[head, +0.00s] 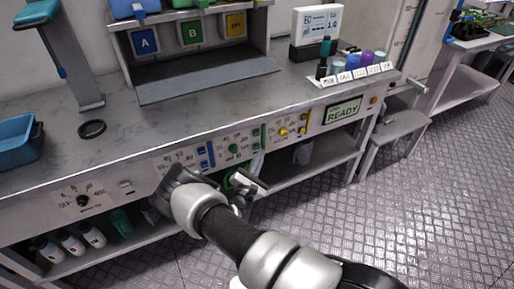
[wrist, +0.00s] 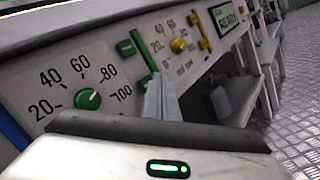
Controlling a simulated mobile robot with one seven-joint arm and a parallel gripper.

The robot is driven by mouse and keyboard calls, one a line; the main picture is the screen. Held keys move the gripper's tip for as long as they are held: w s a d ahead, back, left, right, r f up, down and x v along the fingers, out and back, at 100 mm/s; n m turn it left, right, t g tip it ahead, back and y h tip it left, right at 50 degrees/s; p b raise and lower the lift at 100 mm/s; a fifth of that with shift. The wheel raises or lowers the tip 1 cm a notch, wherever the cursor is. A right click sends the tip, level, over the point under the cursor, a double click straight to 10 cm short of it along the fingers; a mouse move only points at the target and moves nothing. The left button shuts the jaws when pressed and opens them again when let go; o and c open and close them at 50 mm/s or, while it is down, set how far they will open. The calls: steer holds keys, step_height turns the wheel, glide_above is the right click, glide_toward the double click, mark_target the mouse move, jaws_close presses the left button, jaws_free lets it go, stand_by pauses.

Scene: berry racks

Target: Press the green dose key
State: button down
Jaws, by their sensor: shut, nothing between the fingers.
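The dose panel shows a long upright green bar (wrist: 144,49) in the wrist view, with a small green key (wrist: 125,47) to its left and a green dial knob (wrist: 87,98) further left. In the head view the green bar (head: 257,137) and green knob (head: 234,148) sit on the bench front. My gripper (wrist: 160,80) is shut and empty, its pale fingers pointing at the panel just below the bar. In the head view my gripper (head: 260,158) is below the bar too. The fingers cover part of the panel; whether they touch it I cannot tell.
A yellow knob (wrist: 178,46) and yellow bar (wrist: 201,32) lie right of the green controls. A lit display (head: 342,111) reads READY. A blue bar (head: 207,155) is left of the green knob. A lower shelf (head: 325,151) runs beneath the panel; patterned floor is open at right.

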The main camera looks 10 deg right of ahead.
steer(key=shift+w, duration=0.1)
stand_by(0.7)
steer(key=shift+w+a+b, duration=0.15)
steer(key=shift+w+b, duration=0.15)
steer(key=shift+w+a+b, duration=0.15)
steer(key=shift+w+b, duration=0.15)
steer(key=shift+w, duration=0.15)
stand_by(0.8)
steer(key=shift+s, duration=0.15)
steer(key=shift+s+d+p, duration=0.25)
steer(key=shift+s+p, duration=0.25)
steer(key=shift+s, duration=0.2)
steer(key=shift+s+d+p, duration=0.25)
steer(key=shift+s+p, duration=0.2)
steer(key=shift+s, duration=0.35)
steer(key=shift+s+d+p, duration=0.3)
steer(key=shift+s+p, duration=0.1)
steer(key=shift+s, duration=0.4)
steer(key=shift+s+d+p, duration=0.25)
steer(key=shift+s+p, duration=0.2)
steer(key=shift+s, duration=0.35)
